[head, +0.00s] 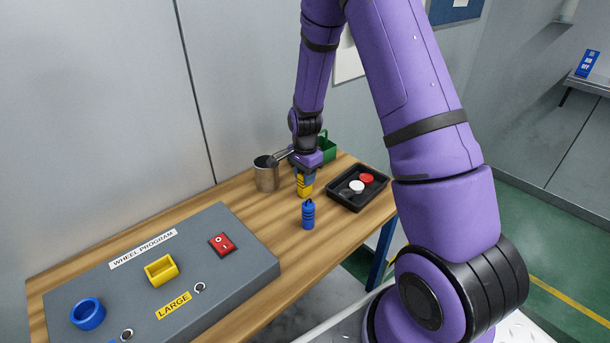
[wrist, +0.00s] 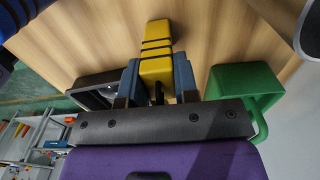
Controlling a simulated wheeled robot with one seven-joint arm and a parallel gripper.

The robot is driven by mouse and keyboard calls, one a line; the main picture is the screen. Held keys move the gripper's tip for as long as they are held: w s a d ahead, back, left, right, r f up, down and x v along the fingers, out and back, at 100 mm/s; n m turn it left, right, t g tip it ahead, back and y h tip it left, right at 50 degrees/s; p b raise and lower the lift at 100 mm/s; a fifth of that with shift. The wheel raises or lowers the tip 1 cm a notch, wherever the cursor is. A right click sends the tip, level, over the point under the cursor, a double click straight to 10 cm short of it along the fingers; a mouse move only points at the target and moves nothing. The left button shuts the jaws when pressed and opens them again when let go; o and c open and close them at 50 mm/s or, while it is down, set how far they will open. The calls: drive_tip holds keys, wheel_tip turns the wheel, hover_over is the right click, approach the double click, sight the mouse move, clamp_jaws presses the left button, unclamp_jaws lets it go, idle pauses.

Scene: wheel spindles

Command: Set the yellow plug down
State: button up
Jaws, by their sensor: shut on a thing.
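The yellow plug (head: 305,190) is a yellow block with dark bands, seen upright over the wooden table in the head view. My gripper (head: 304,174) is above it, pointing down, with its fingers shut on the plug's top. In the wrist view the yellow plug (wrist: 156,55) sits between my two blue-grey fingertips (wrist: 157,80). Its lower end is at or close to the table top; I cannot tell whether it touches.
A blue plug (head: 308,215) stands just in front. A metal cup (head: 266,174) is left, a green container (head: 327,150) behind, and a black tray (head: 336,197) with red and white discs right. The grey wheel program panel (head: 215,258) fills the table's left.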

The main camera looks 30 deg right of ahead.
drive_tip(key=shift+f, duration=0.1)
drive_tip(key=o, duration=0.9)
drive_tip(key=shift+o, duration=0.2)
wheel_tip(320, 180, up, 12)
drive_tip(key=shift+r, duration=0.25)
drive_tip(key=s+a+r+n+t, duration=0.1)
drive_tip(key=s+a+r+n, duration=0.1)
drive_tip(key=s+r+n, duration=0.5)
drive_tip(key=s+a+r+t, duration=0.25)
drive_tip(key=s+r, duration=0.25)
drive_tip(key=r, duration=0.5)
drive_tip(key=s+a+r+n+t, duration=0.1)
drive_tip(key=s+r+n, duration=0.2)
drive_tip(key=s, duration=0.5)
drive_tip(key=s+a+r+n, duration=0.2)
drive_tip(key=s+n, duration=0.3)
drive_tip(key=s, duration=0.4)
drive_tip(key=shift+r+n+t, duration=0.35)
drive_tip(key=shift+r+n, duration=0.05)
drive_tip(key=shift+r, duration=0.45)
